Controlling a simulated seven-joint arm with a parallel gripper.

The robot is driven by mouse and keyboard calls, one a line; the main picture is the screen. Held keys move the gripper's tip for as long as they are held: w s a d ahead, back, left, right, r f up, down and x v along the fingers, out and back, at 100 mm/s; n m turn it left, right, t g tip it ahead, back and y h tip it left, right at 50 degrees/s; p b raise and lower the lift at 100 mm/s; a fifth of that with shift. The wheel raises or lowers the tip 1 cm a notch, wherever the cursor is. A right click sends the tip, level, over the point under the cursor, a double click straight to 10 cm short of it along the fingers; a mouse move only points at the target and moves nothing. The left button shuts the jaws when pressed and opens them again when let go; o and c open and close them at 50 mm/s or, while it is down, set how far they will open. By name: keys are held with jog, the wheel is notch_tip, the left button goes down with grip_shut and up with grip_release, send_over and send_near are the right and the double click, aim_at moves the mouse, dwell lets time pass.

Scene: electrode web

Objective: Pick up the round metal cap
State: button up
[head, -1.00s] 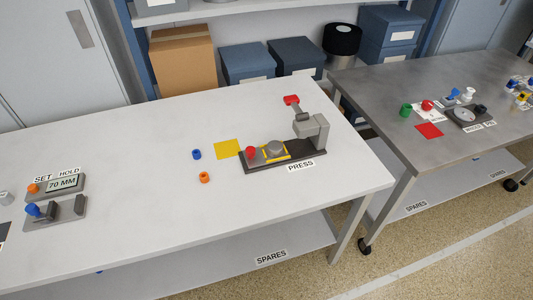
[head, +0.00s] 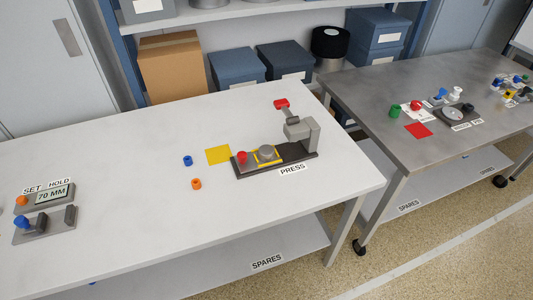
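A round grey metal piece (head: 267,152), which looks like the metal cap, sits on the yellow-framed spot of the press (head: 275,163) on the white table. It is small here, so its exact shape is hard to tell. A red knob (head: 242,157) stands left of it on the same dark base. The press arm with its red handle (head: 282,104) is raised behind and to the right. My gripper is not in view.
A yellow square (head: 218,155), a blue ring (head: 188,160) and an orange ring (head: 196,184) lie left of the press. A 70 MM gauge station (head: 45,210) stands at far left. The white table (head: 120,170) is clear between. A grey table (head: 390,100) stands right, across a gap.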

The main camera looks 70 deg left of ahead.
jog(key=shift+o, duration=0.4)
jog(key=o, duration=0.5)
jog(key=shift+c, duration=0.2)
jog(key=shift+w, duration=0.1)
